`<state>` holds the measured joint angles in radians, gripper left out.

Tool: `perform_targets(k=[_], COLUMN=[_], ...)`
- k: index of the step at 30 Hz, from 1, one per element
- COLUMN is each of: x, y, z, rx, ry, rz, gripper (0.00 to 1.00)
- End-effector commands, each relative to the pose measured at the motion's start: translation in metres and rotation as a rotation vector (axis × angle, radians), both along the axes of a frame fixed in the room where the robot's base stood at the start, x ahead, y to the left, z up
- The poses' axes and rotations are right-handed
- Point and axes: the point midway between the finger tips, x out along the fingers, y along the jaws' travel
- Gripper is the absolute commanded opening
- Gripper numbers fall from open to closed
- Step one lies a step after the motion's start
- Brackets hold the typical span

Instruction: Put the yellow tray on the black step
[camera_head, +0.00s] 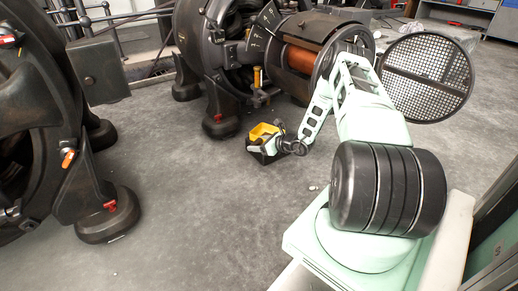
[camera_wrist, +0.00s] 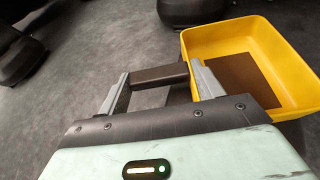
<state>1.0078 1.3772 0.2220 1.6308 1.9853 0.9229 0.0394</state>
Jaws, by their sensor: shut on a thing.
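The yellow tray (camera_head: 263,131) is in front of the large dynamo in the head view, above a small black block, which looks like the black step (camera_head: 267,157). I cannot tell whether the tray touches it. In the wrist view, the open-topped tray (camera_wrist: 290,62) is at the upper right, with a brown patch on its floor. My gripper (camera_wrist: 160,84) is beside its left wall, with a dark brown bar (camera_wrist: 160,76) spanning between the fingers. The bar looks like part of the tray, but the join is hidden. In the head view, my gripper (camera_head: 277,146) is small and partly blurred into the black block.
A large dynamo (camera_head: 208,58) with heavy black feet stands behind the tray. Another dark machine (camera_head: 40,130) stands at the left. A round mesh guard (camera_head: 427,78) is at the upper right. The grey floor (camera_head: 190,190) is clear in front and between the machines.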

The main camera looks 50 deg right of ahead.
Motion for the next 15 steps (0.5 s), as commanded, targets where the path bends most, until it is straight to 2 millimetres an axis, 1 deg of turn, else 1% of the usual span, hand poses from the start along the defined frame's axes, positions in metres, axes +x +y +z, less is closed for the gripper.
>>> perform_targets(k=[6,10,11,12,13,15], x=[0.0003,0.0000,-0.0001,-0.0001,-0.0001,-0.0001], y=[-0.0003,-0.0001,-0.0001,-0.0001,-0.0001,-0.0001], z=[0.0019,-0.0021,-0.0019,-0.0015,-0.0015,-0.0015], rx=[-0.001,-0.001,-0.001,-0.001,-0.001,-0.001], ry=[-0.001,-0.001,0.000,0.000,0.000,0.000], rz=[0.000,0.000,0.000,0.000,0.000,0.000], gripper=[0.40,0.40,0.72,0.83,0.88,0.88])
